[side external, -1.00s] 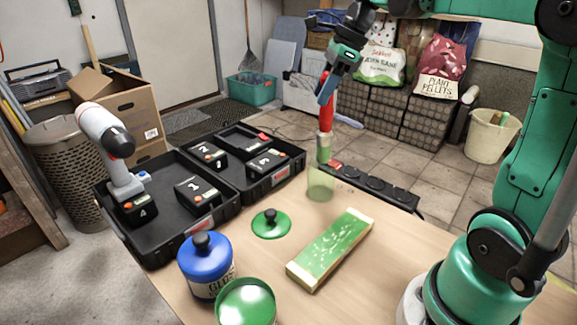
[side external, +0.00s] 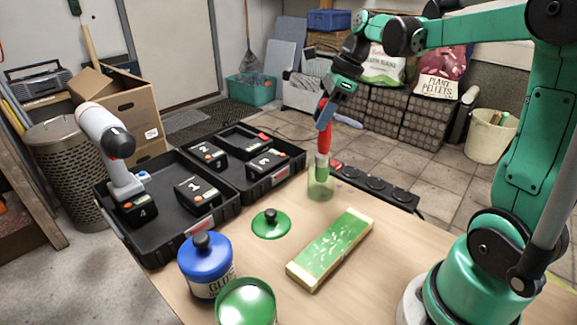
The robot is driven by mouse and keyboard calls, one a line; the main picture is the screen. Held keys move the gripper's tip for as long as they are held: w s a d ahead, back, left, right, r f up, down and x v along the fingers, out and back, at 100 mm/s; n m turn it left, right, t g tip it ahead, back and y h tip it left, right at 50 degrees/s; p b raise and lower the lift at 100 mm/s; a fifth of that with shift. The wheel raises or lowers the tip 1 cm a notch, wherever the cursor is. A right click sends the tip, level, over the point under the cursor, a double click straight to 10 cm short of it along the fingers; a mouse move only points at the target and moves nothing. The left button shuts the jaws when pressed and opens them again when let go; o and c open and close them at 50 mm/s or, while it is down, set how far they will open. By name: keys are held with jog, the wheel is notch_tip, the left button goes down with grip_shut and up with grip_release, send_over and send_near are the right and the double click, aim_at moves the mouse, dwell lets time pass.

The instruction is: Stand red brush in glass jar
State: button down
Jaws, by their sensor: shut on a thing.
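My gripper (side external: 326,108) is shut on the red brush (side external: 324,138) and holds it nearly upright, handle up and bristles down. The brush's lower end reaches down into the clear, green-tinted glass jar (side external: 319,190) on the table. The bristles show through or just at the jar's mouth; whether they touch the bottom I cannot tell. The jar stands upright near the table's back edge. My gripper is above the jar's rim, clear of it.
A black power strip (side external: 378,185) lies right of the jar. A green lid (side external: 271,222), a green-topped wooden block (side external: 331,248), a blue jar (side external: 206,264) and a green pot (side external: 246,303) stand in front. Black cases (side external: 170,235) with numbered batteries lie left.

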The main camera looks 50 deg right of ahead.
jog(key=shift+c, duration=1.9)
grip_release()
jog(key=v, duration=0.5)
jog(key=shift+s+r, duration=0.1)
jog(key=shift+r, duration=0.2)
jog(key=s+a+f+n+t+h, duration=0.1)
jog(key=a+f+n, duration=0.3)
jog(key=n, duration=0.9)
jog(key=s+a+f+n+t+h, duration=0.2)
jog(key=a+n, duration=0.7)
jog(key=n, duration=0.5)
notch_tip(320, 180, down, 2)
jog(key=shift+s+a+f+t, duration=0.15)
jog(key=shift+s+a+t, duration=0.3)
jog(key=shift+s, duration=0.65)
